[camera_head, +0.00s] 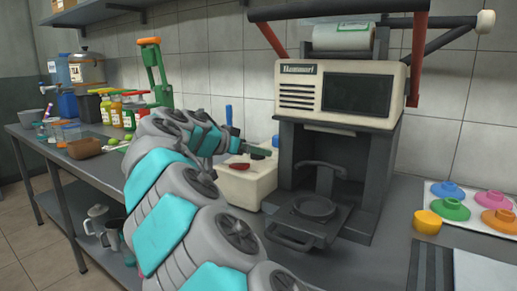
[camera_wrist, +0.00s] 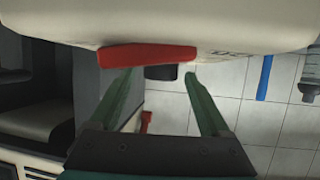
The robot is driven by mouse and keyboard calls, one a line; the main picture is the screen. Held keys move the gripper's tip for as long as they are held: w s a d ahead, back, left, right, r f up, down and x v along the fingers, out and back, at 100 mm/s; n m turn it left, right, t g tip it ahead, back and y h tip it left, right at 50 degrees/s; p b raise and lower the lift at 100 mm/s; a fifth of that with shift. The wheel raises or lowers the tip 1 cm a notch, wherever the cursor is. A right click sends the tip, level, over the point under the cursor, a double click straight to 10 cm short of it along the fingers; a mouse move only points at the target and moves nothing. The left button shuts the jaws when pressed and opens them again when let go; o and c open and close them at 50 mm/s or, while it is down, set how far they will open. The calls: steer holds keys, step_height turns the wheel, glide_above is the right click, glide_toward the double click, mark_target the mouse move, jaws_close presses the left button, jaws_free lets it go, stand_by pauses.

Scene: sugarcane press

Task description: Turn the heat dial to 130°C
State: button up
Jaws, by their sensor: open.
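A low cream box (camera_head: 247,187) stands left of the sealing machine in the head view and fills the top of the wrist view (camera_wrist: 220,22). A red bar-shaped part (camera_head: 239,166) sits on it; in the wrist view the red part (camera_wrist: 150,56) lies just beyond my fingertips. A small dark block (camera_wrist: 160,72) shows beside it. I cannot tell which part is the heat dial, and no temperature marks are readable. My gripper (camera_wrist: 160,75) is open, its green fingers spread and nothing seen between them. In the head view my gripper (camera_head: 262,153) is above the box.
The cream and dark sealing machine (camera_head: 340,95) stands close to the right of the box. Its dark side (camera_wrist: 35,85) is at the left of the wrist view. A tiled wall is behind. Several bottles (camera_head: 115,110) and colored lids (camera_head: 450,190) lie farther off.

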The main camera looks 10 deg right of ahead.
steer(key=shift+x, duration=1.05)
jaws_close()
